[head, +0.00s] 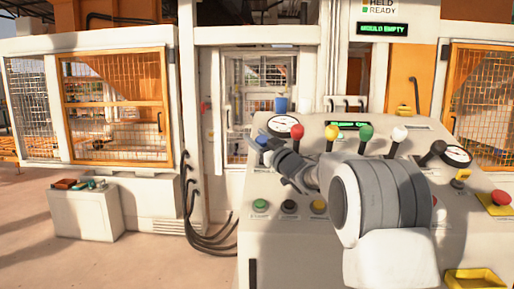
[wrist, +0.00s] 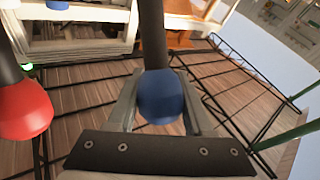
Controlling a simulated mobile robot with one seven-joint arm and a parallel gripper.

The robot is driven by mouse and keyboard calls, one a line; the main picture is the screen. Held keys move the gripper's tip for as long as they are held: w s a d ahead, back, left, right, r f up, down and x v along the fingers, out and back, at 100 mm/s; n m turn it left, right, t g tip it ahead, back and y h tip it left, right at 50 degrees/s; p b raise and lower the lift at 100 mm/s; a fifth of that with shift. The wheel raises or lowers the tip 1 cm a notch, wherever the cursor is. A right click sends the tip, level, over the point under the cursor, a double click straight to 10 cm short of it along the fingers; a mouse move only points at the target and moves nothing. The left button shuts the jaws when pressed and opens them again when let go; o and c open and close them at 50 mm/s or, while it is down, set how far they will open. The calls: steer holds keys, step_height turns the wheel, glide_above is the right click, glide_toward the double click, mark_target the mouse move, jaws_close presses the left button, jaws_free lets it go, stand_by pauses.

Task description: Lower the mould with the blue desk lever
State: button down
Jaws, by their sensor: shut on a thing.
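The blue desk lever shows its round blue knob (head: 262,140) at the left end of the lever row on the desk. In the wrist view the knob (wrist: 160,97) hangs on its dark shaft between my two fingers. My gripper (head: 270,146) is shut on this knob, with my arm reaching over the desk from the right. I cannot make out the mould itself. A green-lit display (head: 389,29) at the top reads "MOULD EMPTY".
A red lever knob (head: 297,131) stands close beside the blue one; it also shows in the wrist view (wrist: 25,108). Yellow (head: 332,132), green (head: 366,132), white and black levers follow to the right. Push buttons (head: 289,206) lie below, and a red stop button (head: 501,197) sits at right.

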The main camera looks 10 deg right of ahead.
steer(key=shift+s+f+b, duration=0.3)
steer(key=shift+f+b, duration=0.05)
steer(key=shift+b, duration=0.45)
steer(key=shift+n, duration=0.3)
steer(key=shift+c, duration=1.5)
jaws_free()
steer(key=shift+r, duration=0.1)
steer(key=f+b+v, duration=0.1)
steer(key=v, duration=1.6)
